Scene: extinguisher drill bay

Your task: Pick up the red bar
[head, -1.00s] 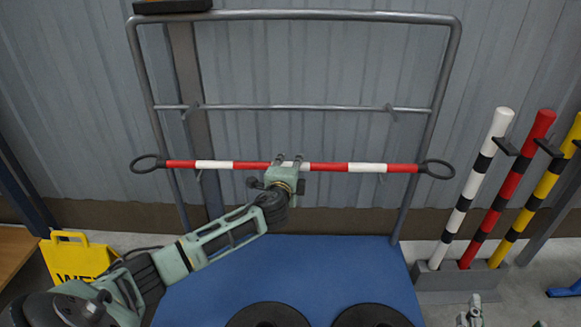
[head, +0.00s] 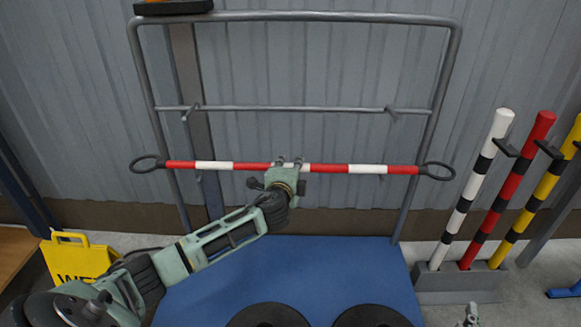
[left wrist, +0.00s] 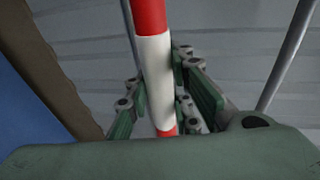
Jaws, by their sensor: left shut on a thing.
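The red bar (head: 250,166), banded red and white with a black ring at each end, lies level across the front of a grey metal rack. My left gripper (head: 289,163) is shut on it near the middle. In the left wrist view the bar (left wrist: 154,75) passes between the gripper's green finger pads (left wrist: 168,112). I cannot tell whether the bar still rests on hooks of the rack. A small pale-green part at the bottom edge, seemingly my right gripper (head: 472,316), is mostly cut off.
The rack (head: 447,75) stands against a corrugated wall, with upper hooks (head: 390,110) on its crossbar. A blue mat (head: 300,265) bears black discs (head: 268,315). White, red and yellow posts (head: 505,190) stand at right in a grey base (head: 460,283). A yellow sign (head: 75,260) is at left.

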